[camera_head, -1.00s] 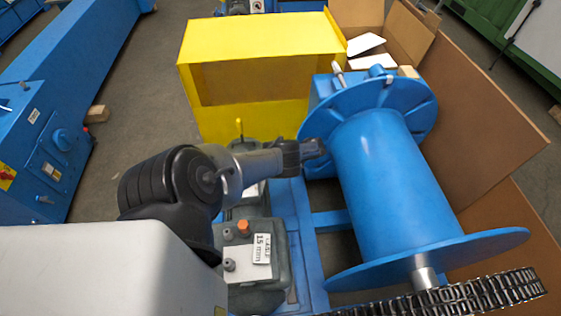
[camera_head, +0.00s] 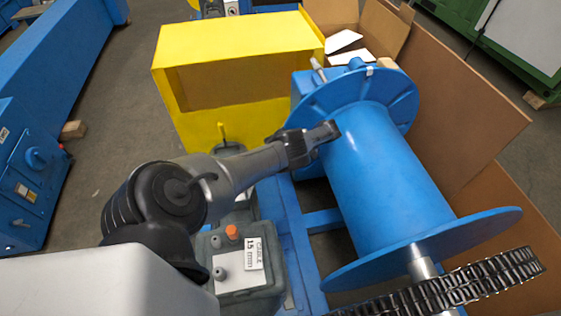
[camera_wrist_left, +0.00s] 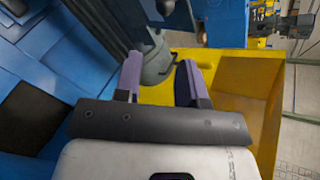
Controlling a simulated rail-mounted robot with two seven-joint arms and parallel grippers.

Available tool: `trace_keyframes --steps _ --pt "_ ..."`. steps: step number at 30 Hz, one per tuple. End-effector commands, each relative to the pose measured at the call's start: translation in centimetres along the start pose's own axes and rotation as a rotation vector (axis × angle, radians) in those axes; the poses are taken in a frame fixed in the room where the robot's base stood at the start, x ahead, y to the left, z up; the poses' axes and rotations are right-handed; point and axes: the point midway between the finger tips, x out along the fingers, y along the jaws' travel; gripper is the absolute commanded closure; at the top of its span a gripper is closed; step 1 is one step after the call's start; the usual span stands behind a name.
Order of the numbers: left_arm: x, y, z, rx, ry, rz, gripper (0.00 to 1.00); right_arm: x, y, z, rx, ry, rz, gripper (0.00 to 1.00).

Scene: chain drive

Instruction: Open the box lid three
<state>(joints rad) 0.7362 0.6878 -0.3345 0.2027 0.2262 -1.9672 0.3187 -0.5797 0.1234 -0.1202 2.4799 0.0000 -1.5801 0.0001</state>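No lid marked three can be made out. A yellow box (camera_head: 235,60) with a recessed front stands at the back centre in the head view, and yellow panels (camera_wrist_left: 245,75) fill the right of the left wrist view. A cardboard box (camera_head: 385,30) with raised flaps is behind the blue drum. My left gripper (camera_head: 325,132) reaches in front of the yellow box, near the drum's far flange. In the left wrist view its fingers (camera_wrist_left: 160,82) are apart, with a grey rounded part (camera_wrist_left: 158,62) beyond them. I cannot tell whether they touch anything. My right gripper is out of view.
The large blue drum (camera_head: 375,175) and its chain (camera_head: 460,290) fill the right side. A grey housing (camera_head: 245,270) with an orange knob sits below my arm. Brown boards (camera_head: 460,100) stand at the right. Grey floor (camera_head: 115,120) is open at the left.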

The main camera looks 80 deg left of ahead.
Motion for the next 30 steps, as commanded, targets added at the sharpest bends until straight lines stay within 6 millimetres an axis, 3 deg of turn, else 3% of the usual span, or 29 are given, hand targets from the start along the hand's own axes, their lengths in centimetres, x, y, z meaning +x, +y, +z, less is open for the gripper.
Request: trace_keyframes --steps 9,30 --pt "-1.9 -0.2 -0.1 -0.002 -0.001 0.000 0.63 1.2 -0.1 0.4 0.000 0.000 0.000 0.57" --pt "-2.0 -0.2 -0.1 0.002 0.000 -0.001 0.63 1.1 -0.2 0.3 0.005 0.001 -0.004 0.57"
